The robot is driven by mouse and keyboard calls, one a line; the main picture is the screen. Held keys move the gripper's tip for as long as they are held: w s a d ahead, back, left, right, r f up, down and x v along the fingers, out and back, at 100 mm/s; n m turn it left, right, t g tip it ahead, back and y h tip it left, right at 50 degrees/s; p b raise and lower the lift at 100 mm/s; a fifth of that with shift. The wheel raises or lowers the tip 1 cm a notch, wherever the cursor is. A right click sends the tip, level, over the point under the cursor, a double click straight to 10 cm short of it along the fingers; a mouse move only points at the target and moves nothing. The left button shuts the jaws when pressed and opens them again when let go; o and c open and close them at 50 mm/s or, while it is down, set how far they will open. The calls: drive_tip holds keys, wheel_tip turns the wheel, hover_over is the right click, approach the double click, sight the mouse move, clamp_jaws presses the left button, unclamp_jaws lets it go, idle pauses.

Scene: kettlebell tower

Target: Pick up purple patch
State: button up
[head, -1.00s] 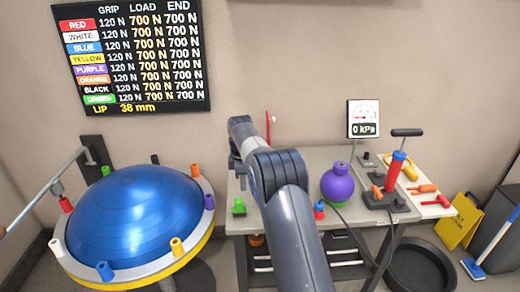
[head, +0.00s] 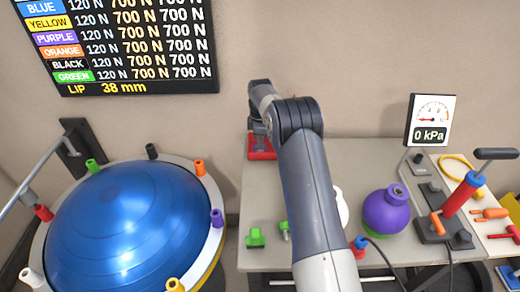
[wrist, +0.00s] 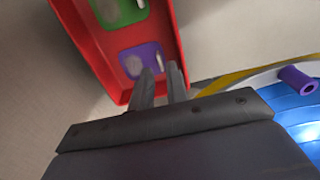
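In the head view the red tray (head: 262,153) is at the table's back left corner, under the end of my arm. The patch cannot be made out there, and my fingers are hidden or too small to tell.
A green patch (wrist: 120,10) lies beyond the purple one in the tray. Green fittings (head: 256,238), a purple kettlebell-shaped ball (head: 386,211) and a red pump (head: 463,193) stand on the grey table (head: 262,198). A blue dome (head: 126,230) with coloured pegs stands left.

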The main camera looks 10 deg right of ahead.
wheel_tip(320, 180, down, 4)
drive_tip(key=shift+a+r, duration=0.1)
drive_tip(key=shift+r, duration=0.1)
drive_tip(key=shift+c, duration=0.4)
clamp_jaws()
